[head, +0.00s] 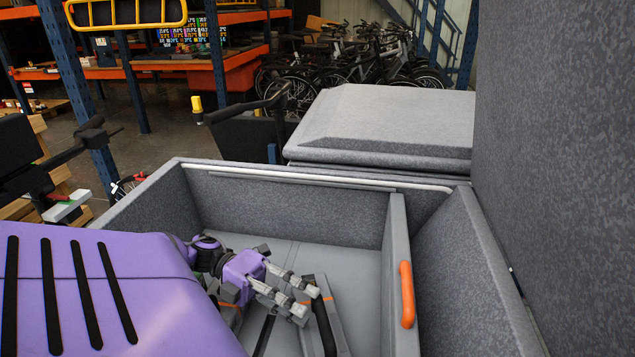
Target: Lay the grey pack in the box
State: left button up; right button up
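The grey box (398,235) is open, with speckled grey walls and a lighter grey floor. A grey pack (331,302) with a black handle and an orange mark lies low inside it, and its near end runs out of the picture. My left gripper (305,301) is inside the box, just left of and above the pack. Its two fingers are apart, with a gap and nothing seen between them. I cannot tell whether a finger touches the pack. My purple arm hides the near left part of the box. My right gripper is not in view.
A tall grey panel (560,150) rises at the right. A grey lid-like block (390,125) stands behind the box. Bikes (355,65) and racks are farther back.

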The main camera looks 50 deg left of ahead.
pick_arm(q)
jog(key=f+v, duration=0.1)
jog(key=v, duration=0.5)
jog(key=shift+r+b, duration=0.3)
jog(key=shift+r, duration=0.2)
jog(key=shift+a, duration=0.1)
